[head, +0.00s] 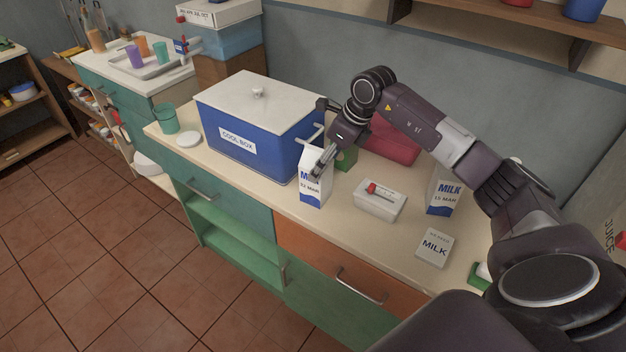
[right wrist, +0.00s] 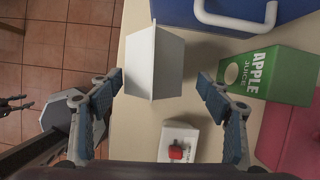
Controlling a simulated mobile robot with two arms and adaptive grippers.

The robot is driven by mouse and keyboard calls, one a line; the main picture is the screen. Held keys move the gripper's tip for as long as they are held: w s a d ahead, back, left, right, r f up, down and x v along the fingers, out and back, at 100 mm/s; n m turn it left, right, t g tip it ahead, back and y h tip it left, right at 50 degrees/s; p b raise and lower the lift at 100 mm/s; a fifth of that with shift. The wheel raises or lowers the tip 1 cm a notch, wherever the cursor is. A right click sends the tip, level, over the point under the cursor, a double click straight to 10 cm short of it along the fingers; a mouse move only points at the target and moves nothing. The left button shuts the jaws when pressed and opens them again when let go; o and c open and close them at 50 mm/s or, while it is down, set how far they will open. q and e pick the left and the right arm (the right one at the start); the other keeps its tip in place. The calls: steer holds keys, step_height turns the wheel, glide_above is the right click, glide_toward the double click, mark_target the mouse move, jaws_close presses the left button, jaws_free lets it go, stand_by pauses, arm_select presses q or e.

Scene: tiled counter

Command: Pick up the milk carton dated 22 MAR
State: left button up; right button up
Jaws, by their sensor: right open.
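A white and blue milk carton (head: 314,188) stands upright on the counter by the cool box; its date looks like 22 MAR but is small. In the right wrist view the carton (right wrist: 155,62) shows from above as a plain white shape. My right gripper (head: 322,160) is at the carton's upper part, with its open fingers (right wrist: 160,82) on either side and visible gaps. Another milk carton (head: 443,196), reading about 15 MAR, stands to the right. A third MILK item (head: 433,248) lies nearer the front; its date is unreadable. A dark pronged part, possibly my left gripper (right wrist: 14,103), shows at the left edge.
The blue cool box (head: 245,128) is left of the carton. A green apple juice carton (right wrist: 268,75) and a red item (head: 390,140) are close behind. A white butter-dish-like container (head: 380,202) with a red knob stands right. The counter's front edge is close.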

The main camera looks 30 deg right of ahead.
mark_target(316, 195)
steer(key=p+x, duration=0.1)
steer(key=x, duration=0.1)
steer(key=a+p+x, duration=0.1)
steer(key=x, duration=0.2)
steer(key=shift+s+f, duration=0.1)
steer(key=shift+f, duration=0.35)
steer(key=shift+d, duration=0.1)
steer(key=c, duration=1.8)
arm_select(q)
steer(key=shift+s+r, duration=0.2)
steer(key=shift+r, duration=1.05)
arm_select(e)
steer(key=shift+r, duration=0.1)
steer(key=shift+c, duration=0.2)
